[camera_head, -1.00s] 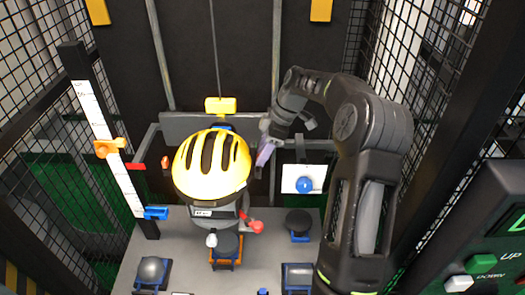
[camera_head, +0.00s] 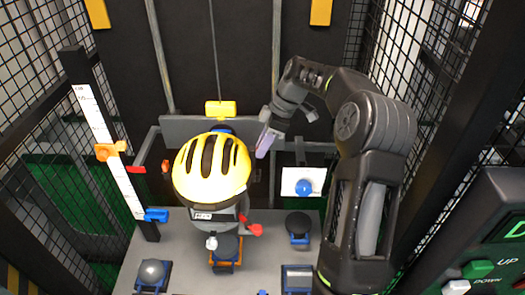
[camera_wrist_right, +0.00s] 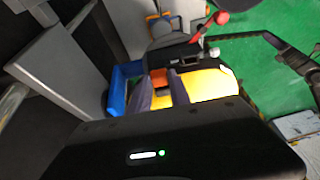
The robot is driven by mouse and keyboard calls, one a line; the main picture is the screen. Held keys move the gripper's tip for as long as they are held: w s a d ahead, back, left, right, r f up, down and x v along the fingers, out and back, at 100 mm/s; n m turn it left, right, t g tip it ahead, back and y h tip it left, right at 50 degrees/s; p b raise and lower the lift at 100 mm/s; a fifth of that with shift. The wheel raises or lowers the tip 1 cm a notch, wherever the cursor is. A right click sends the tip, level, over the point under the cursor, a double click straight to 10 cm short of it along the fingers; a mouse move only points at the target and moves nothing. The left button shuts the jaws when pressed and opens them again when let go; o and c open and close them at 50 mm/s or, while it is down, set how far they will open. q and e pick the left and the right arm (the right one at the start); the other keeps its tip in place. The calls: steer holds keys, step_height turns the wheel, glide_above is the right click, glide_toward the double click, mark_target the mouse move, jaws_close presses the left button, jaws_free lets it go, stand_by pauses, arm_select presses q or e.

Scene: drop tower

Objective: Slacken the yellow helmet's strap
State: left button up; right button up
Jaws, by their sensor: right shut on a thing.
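My right gripper (camera_head: 263,150) is just right of the helmet's upper right side. In the right wrist view my right gripper (camera_wrist_right: 162,92) is shut on a small orange-red piece (camera_wrist_right: 158,77) close to the helmet. I cannot make out the strap itself or how tight it is. My left gripper is not in view.
A blue knob on a white plate (camera_head: 302,181) is right of the helmet. A red-knobbed lever (camera_head: 255,230) is below it. A white scale post (camera_head: 105,140) with orange and blue clamps stands left. Mesh cage walls flank the grey base (camera_head: 190,270).

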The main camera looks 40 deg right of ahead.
steer(key=o, duration=0.8)
steer(key=shift+r, duration=0.1)
steer(key=v, duration=0.7)
steer(key=shift+s+d+r+p, duration=0.1)
steer(key=shift+s+r+p, duration=0.05)
steer(key=shift+r+p, duration=0.2)
steer(key=shift+f, duration=0.1)
